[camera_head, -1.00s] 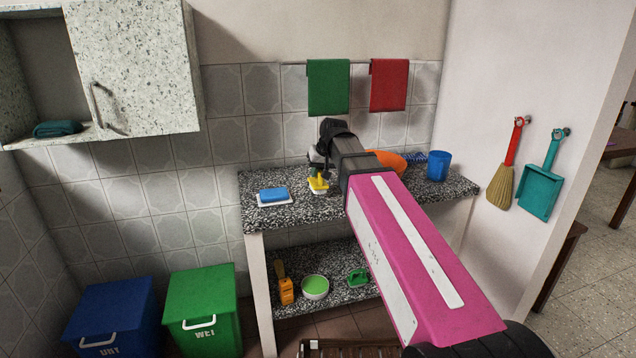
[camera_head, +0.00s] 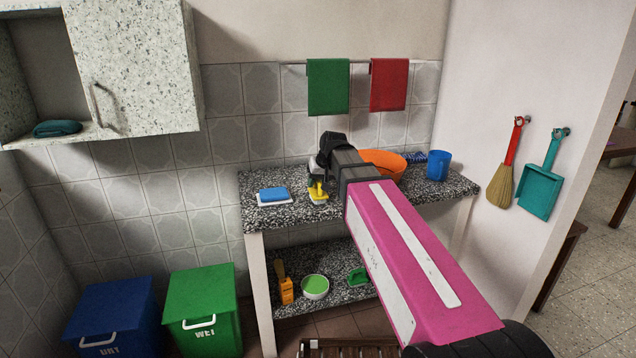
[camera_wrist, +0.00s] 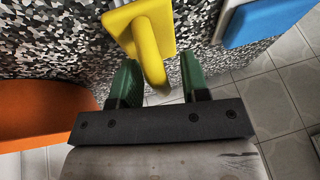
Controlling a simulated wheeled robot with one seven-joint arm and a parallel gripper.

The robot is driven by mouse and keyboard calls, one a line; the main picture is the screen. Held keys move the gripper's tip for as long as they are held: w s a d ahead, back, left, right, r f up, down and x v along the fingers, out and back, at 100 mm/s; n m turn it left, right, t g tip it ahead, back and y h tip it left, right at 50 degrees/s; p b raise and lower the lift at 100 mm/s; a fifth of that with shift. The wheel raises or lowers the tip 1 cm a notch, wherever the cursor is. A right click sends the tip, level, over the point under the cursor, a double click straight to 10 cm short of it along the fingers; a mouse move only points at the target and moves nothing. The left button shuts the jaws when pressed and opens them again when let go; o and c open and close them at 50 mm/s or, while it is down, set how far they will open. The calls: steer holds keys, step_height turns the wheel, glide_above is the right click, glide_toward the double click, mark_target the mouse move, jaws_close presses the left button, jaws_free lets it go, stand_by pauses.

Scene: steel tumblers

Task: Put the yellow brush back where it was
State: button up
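The yellow brush (camera_head: 317,195) stands on the speckled counter (camera_head: 285,215), just right of the blue sponge on its white dish. Its yellow block and curved handle also show in the wrist view (camera_wrist: 152,38). My gripper (camera_wrist: 160,78) has its two green fingers apart, with the end of the brush handle in the gap between them. A gap shows between the handle and the right finger; whether the left finger touches it I cannot tell. In the head view my gripper is at the brush, partly hidden by my wrist.
The blue sponge (camera_head: 273,194) lies left of the brush. An orange basin (camera_head: 388,164) and a blue cup (camera_head: 438,165) stand to the right on the counter. Green (camera_head: 328,87) and red (camera_head: 389,84) towels hang behind. The lower shelf holds a green bowl (camera_head: 315,286).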

steer(key=v, duration=1.2)
steer(key=shift+r, duration=0.15)
